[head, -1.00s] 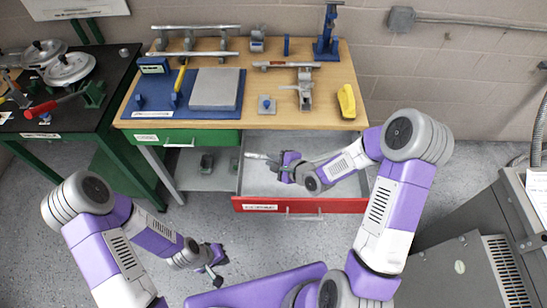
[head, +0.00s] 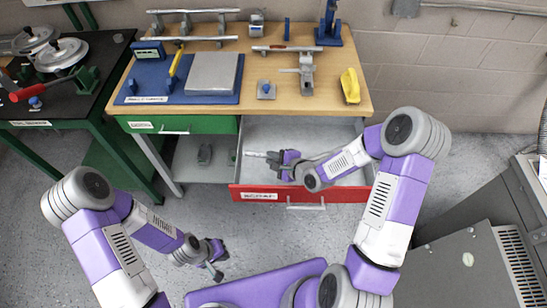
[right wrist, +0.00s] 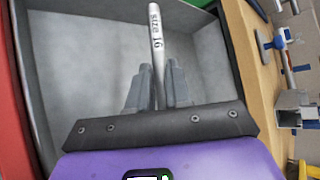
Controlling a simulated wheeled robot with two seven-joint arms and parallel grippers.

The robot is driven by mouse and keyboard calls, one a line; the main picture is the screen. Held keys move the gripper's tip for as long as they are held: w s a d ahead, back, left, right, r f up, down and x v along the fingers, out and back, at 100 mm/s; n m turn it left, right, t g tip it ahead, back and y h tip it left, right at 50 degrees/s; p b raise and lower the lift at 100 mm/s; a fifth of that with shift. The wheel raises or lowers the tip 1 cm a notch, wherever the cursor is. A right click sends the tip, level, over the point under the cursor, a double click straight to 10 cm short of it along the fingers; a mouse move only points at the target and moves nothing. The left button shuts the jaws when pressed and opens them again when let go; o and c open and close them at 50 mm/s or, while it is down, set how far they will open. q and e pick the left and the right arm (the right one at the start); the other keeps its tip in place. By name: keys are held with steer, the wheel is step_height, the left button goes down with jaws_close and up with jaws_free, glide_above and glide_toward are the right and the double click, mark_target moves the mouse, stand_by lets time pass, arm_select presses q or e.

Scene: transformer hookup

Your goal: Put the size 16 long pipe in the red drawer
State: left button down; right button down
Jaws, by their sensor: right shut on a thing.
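The pipe (right wrist: 156,42) is a thin grey rod marked "size 16" in the right wrist view. My right gripper (right wrist: 157,95) is shut on it. In the head view the right gripper (head: 279,160) and the pipe (head: 256,154) are over the inside of the open red drawer (head: 335,194). The pipe points left there. The drawer's grey floor (right wrist: 85,65) shows empty around the pipe; I cannot tell how high above it the pipe is. My left gripper (head: 216,262) hangs low at the left, away from the table; its finger opening is unclear.
The wooden table (head: 325,98) carries a blue mat with a grey block, a yellow object (head: 350,86), a metal fixture (head: 305,75) and several rods at the back. A green drawer (head: 185,125) is left of the red one. A grey cabinet (head: 465,265) stands at right.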

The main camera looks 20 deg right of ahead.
steer(key=c, duration=1)
jaws_free()
steer(key=p+v, duration=0.2)
steer(key=v, duration=0.5)
steer(key=shift+s+d+r, duration=0.15)
steer(key=shift+s+r, duration=0.05)
steer(key=shift+s, duration=0.05)
